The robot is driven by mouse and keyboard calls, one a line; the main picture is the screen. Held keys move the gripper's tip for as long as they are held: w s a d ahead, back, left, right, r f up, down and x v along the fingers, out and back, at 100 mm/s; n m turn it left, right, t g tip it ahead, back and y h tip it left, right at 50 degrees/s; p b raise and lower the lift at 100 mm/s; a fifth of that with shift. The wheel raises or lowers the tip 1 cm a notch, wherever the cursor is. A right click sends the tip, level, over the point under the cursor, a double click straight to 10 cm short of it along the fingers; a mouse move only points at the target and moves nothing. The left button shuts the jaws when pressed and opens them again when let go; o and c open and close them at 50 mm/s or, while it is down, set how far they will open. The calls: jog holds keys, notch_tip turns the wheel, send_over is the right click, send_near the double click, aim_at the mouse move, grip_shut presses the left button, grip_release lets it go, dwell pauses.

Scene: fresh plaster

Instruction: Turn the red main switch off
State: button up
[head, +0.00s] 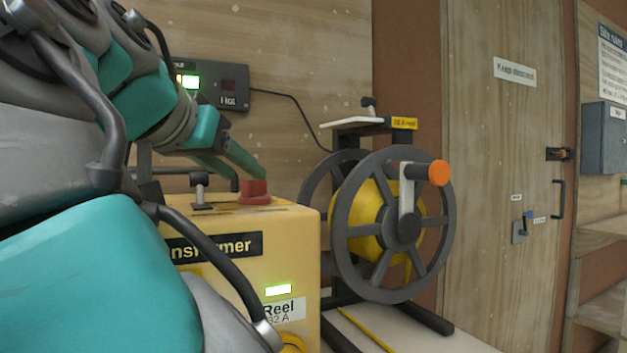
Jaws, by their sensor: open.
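The red main switch (255,191) is a small red block on a red base, on top of the yellow transformer (305,240). My gripper (248,177) is open, with its two teal fingers pointing down and right at the switch. The fingertips are just above and beside the red block; I cannot tell whether they touch it. No object shows between the fingers. A green light (278,290) glows on the transformer's front, above a "Reel 32 A" label (278,310). My arm hides the transformer's left part.
A grey lever clamp (201,190) stands on the transformer, left of the switch. A cable reel (402,232) with an orange-tipped crank stands close on the right. A dark wall box (212,85) with a green display is behind. A wooden door (500,120) is farther right.

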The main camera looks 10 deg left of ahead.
aim_at(254, 180)
jog(key=shift+x, duration=2.55)
grip_shut()
